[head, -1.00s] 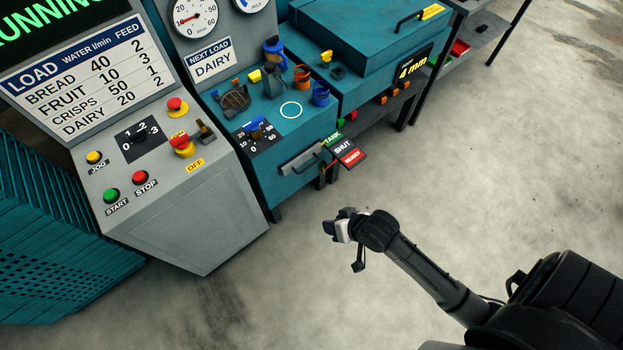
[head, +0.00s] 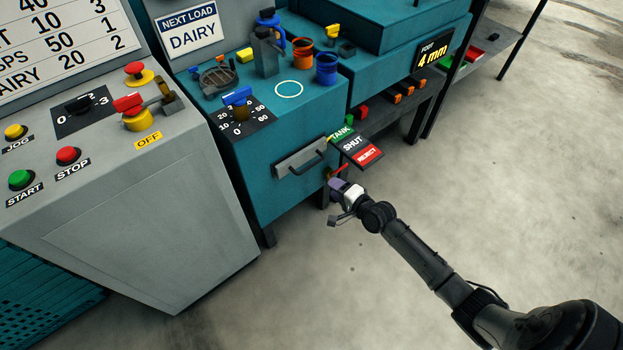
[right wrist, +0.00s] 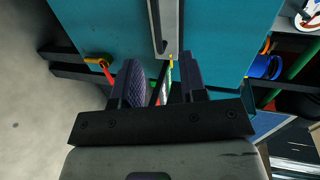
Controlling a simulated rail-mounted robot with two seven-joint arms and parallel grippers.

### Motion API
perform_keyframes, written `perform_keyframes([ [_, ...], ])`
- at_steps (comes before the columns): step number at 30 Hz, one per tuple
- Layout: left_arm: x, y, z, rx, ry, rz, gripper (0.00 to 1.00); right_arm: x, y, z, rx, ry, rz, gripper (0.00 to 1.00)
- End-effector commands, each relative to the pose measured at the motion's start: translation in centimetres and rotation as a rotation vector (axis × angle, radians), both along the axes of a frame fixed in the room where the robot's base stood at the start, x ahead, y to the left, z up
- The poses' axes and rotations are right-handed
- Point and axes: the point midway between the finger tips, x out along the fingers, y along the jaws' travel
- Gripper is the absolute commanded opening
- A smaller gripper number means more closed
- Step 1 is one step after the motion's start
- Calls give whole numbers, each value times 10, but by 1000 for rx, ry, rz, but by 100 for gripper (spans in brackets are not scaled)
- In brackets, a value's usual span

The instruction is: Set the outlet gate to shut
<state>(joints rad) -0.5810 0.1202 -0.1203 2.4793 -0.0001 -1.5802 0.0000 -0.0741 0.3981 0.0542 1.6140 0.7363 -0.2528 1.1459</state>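The outlet gate's sign (head: 353,144) reads TANK, SHUT and REJECT and juts from the teal machine's front corner. Just below it, a red lever (head: 341,169) slants up and right toward the REJECT end; its exact setting I cannot tell. My right gripper (head: 336,187) is just below this lever. In the right wrist view, the gripper's fingers (right wrist: 162,82) are apart. An orange and red piece, seemingly the lever (right wrist: 98,62), lies left of the left finger, partly hidden by it. A thin yellow, green and red edge, seemingly the sign (right wrist: 169,72), shows between the fingers. My left gripper is out of view.
A drawer handle (head: 301,157) sits on the teal front, left of the sign. A grey control console (head: 120,190) stands to the left. Orange and blue cups (head: 326,68) stand on the machine top. The floor at the right is clear.

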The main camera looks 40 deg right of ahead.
Motion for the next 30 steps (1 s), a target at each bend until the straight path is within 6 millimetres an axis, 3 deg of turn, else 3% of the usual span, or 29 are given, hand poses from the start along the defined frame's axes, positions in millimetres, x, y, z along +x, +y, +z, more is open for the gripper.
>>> perform_keyframes([
  [1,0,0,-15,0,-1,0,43,3,-7,-13,19,-15,-18,39],
  [11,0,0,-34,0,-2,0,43,23,-21,-23,80,-56,-63,39],
  [24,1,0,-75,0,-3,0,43,101,-20,-40,79,-55,-62,39],
  [30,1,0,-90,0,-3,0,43,127,-20,-45,78,-53,-61,39],
])
